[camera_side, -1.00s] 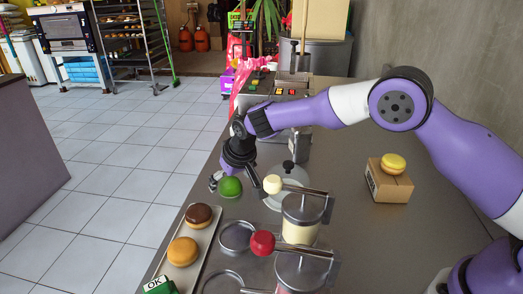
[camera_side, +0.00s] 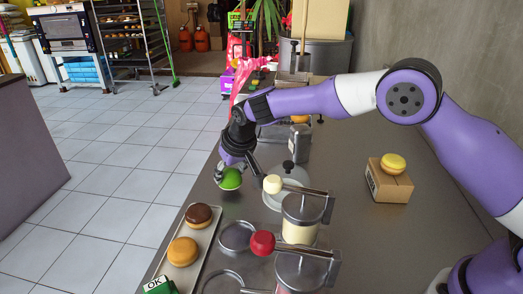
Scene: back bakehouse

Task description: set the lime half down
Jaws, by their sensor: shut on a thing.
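The lime half (camera_side: 231,180) is a bright green rounded piece near the left edge of the grey counter (camera_side: 340,215). My gripper (camera_side: 231,170) is shut on it from above, with a finger showing at its left side. The lime half appears to hang a little above the counter top. The fingers partly hide its upper part.
A tray (camera_side: 202,238) with a chocolate-topped bun (camera_side: 198,215) and an orange bun (camera_side: 183,251) lies in front. To the right stand a round grey lid (camera_side: 283,197), a cream-filled jar (camera_side: 300,219) and a cardboard box (camera_side: 389,185) bearing a yellow bun (camera_side: 393,164). The right counter is mostly clear.

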